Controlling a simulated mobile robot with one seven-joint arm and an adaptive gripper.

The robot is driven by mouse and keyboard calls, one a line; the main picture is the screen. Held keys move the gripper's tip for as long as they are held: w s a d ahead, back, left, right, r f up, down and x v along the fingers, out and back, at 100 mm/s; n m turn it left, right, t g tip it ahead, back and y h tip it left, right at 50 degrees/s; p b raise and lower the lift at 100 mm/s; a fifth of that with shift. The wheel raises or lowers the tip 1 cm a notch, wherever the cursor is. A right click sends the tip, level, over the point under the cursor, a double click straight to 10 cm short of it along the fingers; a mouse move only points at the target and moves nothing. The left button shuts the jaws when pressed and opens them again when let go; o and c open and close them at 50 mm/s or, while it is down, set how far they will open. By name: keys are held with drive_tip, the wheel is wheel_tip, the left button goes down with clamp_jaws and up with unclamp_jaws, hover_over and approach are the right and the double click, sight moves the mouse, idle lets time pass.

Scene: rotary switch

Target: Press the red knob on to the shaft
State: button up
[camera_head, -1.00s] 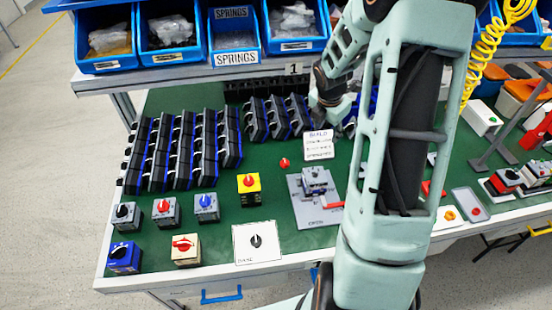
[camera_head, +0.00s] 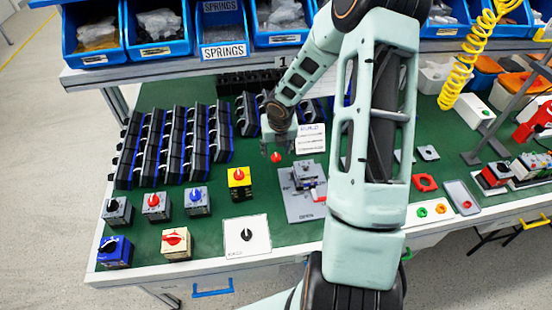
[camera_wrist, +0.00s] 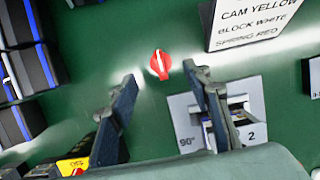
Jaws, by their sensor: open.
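The red knob (camera_head: 276,157) lies on the green bench top, left of the white build card. It also shows in the wrist view (camera_wrist: 160,64), with a pale bar across it. My gripper (camera_head: 279,150) is above the bench close to the knob. In the wrist view my gripper (camera_wrist: 159,75) is open, with nothing between its fingers, and the knob appears just beyond the gap between the fingertips. The switch assembly (camera_head: 306,175) stands on a grey plate (camera_head: 300,206), right of and nearer than the knob. The right finger partly hides it in the wrist view; its shaft is not clear.
The white build card (camera_head: 311,140) stands close behind the plate. A yellow switch block (camera_head: 239,183) sits left of the plate, with several other knobbed switches. Rows of dark modules (camera_head: 170,145) fill the back left. Bench around the knob is clear.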

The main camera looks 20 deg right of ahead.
sight(276, 155)
drive_tip(key=x, duration=0.4)
drive_tip(key=shift+w+d+f+b, duration=0.1)
drive_tip(key=shift+w+f+b, duration=0.05)
drive_tip(key=shift+b, duration=0.15)
drive_tip(key=shift+c, duration=0.4)
drive_tip(key=c, duration=0.8)
